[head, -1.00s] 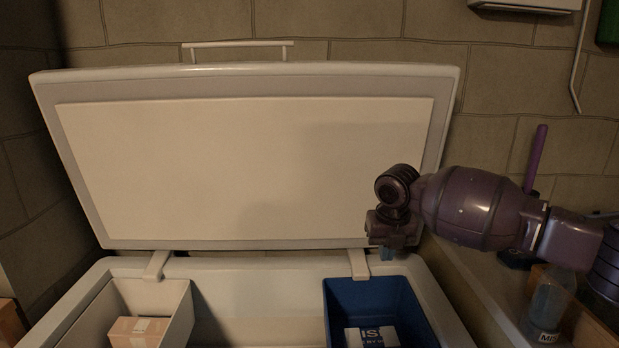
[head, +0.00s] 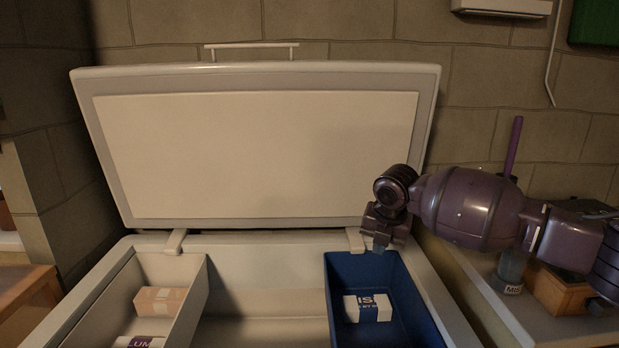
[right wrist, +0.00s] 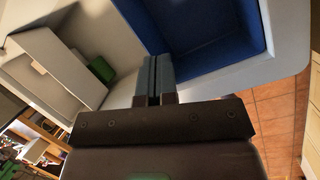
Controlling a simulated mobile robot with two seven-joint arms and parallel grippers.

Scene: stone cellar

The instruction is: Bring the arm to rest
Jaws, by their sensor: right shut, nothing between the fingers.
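My right arm comes in from the right in the head view. Its gripper (head: 378,247) hangs at the freezer's back right, above the rim by the blue bin (head: 406,290). In the right wrist view the two fingers (right wrist: 153,78) are together with nothing between them, and the blue bin (right wrist: 205,35) lies beyond them. The chest freezer (head: 432,275) is open, and its lid (head: 255,155) leans up at the back. My left gripper is not in view.
A white and blue box (head: 367,308) lies in the blue bin. A pale bin (head: 196,290) at left holds a pinkish box (head: 160,301) and a partly seen labelled item (head: 139,342). At right, a counter (head: 520,318) carries a bottle (head: 511,272) and a wooden box (head: 562,290).

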